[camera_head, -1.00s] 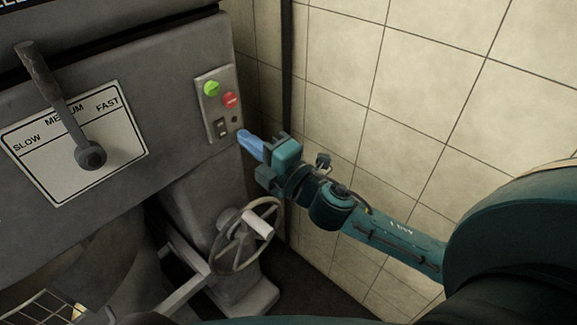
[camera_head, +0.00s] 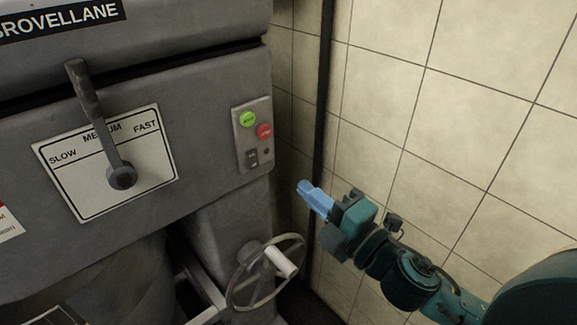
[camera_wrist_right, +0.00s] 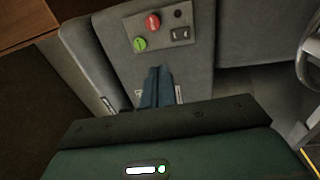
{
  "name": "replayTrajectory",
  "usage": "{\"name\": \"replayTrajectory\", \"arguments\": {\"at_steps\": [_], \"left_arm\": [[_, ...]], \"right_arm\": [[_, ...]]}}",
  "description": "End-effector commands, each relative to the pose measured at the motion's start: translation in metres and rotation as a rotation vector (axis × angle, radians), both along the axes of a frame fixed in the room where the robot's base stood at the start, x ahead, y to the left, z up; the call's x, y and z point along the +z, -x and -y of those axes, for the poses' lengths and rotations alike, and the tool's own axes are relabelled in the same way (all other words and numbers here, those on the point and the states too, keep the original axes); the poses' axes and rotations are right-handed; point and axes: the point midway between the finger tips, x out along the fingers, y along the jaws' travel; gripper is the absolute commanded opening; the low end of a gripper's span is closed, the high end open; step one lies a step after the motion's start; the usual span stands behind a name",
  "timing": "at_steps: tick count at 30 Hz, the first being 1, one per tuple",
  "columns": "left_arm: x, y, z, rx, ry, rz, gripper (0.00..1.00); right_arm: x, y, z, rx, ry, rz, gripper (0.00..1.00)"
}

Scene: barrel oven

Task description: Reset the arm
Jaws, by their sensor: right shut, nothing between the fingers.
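My right gripper (camera_head: 314,198) has blue fingers, shut and empty. In the head view it is to the right of the grey machine's side edge, in front of the tiled wall, apart from the control panel (camera_head: 241,142). The panel carries a green button (camera_head: 247,119), a red button (camera_head: 265,131) and a dark switch (camera_head: 252,157). In the right wrist view the shut fingers (camera_wrist_right: 157,82) point toward the machine, below the panel (camera_wrist_right: 166,41) in the picture. My left gripper is not in view.
The grey machine (camera_head: 200,75) has a speed lever (camera_head: 88,100) over a SLOW, MEDIUM, FAST plate (camera_head: 75,185). A handwheel (camera_head: 240,296) with a white handle (camera_head: 281,263) stands low, below my right gripper. The tiled wall (camera_head: 400,90) bounds the right side.

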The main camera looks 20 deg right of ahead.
Motion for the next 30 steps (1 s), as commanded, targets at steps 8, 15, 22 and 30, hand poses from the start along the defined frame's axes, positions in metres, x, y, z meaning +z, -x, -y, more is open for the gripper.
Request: {"name": "replayTrajectory", "arguments": {"at_steps": [8, 15, 22, 30], "left_arm": [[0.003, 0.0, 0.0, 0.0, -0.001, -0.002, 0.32], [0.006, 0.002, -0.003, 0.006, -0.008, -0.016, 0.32], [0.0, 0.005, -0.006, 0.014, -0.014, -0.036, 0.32], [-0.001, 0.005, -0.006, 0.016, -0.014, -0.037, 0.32]], "right_arm": [[-0.045, 0.001, 0.005, -0.045, -0.2, -0.189, 0.0], [-0.187, 0.048, -0.008, -0.243, -0.867, -0.738, 0.0], [-0.256, 0.101, -0.036, -0.407, -1.281, -1.014, 0.0], [-0.263, 0.107, -0.04, -0.427, -1.328, -1.041, 0.0]]}}
